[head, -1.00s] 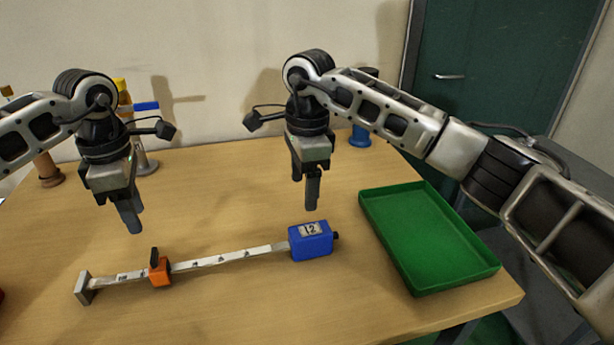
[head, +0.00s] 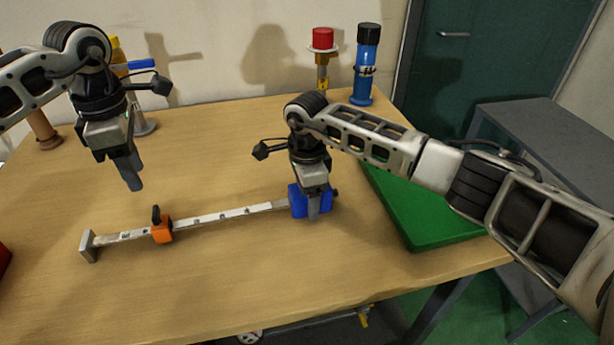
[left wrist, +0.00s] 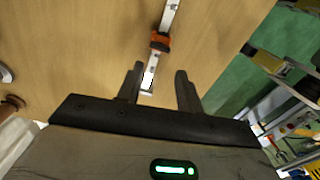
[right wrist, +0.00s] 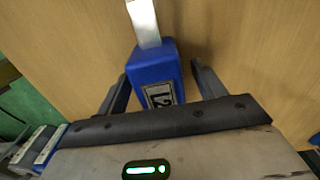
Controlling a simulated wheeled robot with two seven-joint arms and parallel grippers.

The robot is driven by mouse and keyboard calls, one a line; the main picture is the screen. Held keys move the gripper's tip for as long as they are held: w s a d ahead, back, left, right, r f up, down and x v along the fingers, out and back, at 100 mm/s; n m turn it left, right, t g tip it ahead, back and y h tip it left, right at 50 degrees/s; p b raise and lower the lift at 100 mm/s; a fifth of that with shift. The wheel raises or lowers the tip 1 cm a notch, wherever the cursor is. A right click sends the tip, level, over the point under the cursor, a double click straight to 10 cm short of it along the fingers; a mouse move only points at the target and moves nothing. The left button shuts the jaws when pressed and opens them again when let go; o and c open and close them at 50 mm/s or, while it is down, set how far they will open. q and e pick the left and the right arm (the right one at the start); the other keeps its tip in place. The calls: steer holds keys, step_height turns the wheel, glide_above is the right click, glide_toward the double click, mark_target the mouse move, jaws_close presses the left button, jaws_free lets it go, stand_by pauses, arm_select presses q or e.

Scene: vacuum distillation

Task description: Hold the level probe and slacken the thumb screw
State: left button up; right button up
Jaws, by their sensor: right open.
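The level probe lies flat on the table. An orange slider (head: 161,232) with a black thumb screw (head: 156,214) sits on the rod near the left end. My right gripper (head: 314,212) is over the blue box; in the right wrist view its open fingers stand either side of the box (right wrist: 155,75). My left gripper (head: 134,182) is open and empty above the table, behind the slider. The slider also shows in the left wrist view (left wrist: 160,41).
A green tray (head: 425,225) is right of the probe, partly behind my right arm. A blue bottle (head: 367,70) and a red-topped item (head: 323,50) stand at the back. More upright items stand at the back left. The table front is clear.

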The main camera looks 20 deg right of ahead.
steer(key=shift+f, duration=0.55)
jaws_close()
arm_select(q)
steer(key=o, duration=0.5)
steer(key=shift+a, duration=0.1)
